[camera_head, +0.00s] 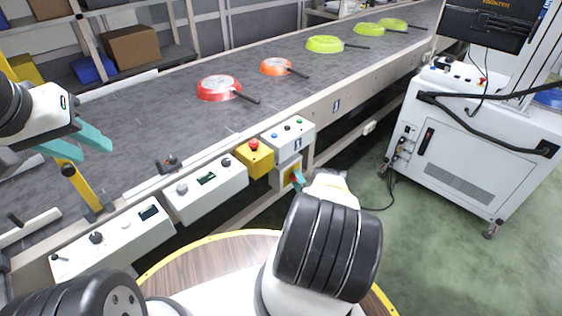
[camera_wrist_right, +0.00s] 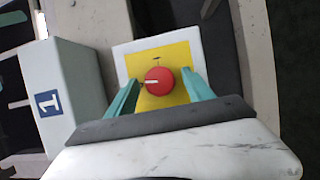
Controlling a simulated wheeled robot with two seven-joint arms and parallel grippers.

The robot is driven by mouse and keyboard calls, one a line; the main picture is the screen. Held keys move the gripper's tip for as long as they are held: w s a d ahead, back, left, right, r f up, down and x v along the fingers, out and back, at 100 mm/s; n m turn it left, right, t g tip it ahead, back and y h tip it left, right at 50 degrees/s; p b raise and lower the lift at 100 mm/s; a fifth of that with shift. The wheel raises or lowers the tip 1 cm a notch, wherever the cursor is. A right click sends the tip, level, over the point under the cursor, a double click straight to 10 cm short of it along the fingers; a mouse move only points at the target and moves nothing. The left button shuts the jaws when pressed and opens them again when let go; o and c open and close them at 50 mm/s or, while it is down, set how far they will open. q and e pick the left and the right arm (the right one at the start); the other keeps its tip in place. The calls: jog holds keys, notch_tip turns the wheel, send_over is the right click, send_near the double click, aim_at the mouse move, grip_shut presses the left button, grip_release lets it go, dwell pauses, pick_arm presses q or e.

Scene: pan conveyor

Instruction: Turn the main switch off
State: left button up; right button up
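The main switch is a round red knob (camera_wrist_right: 159,81) on a yellow plate (camera_wrist_right: 178,53) fixed to a white box. Its white pointer mark lies horizontal, toward the left of the right wrist view. In the head view the switch box (camera_head: 287,168) hangs below the control panels, its front partly hidden by my right gripper (camera_head: 298,180). In the wrist view my right gripper (camera_wrist_right: 160,77) is open, one finger on each side of the knob, with yellow plate showing between. My left gripper (camera_head: 95,152) is open and empty above the conveyor's left part.
A yellow box with a red emergency button (camera_head: 254,145) and a white button panel (camera_head: 289,133) sit close above the switch. The conveyor (camera_head: 180,120) carries red, orange and green pans. A white cabinet (camera_head: 460,150) stands right. Green floor lies between.

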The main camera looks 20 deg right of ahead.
jog(key=s, duration=0.7)
jog(key=shift+s, duration=0.4)
jog(key=shift+f, duration=0.15)
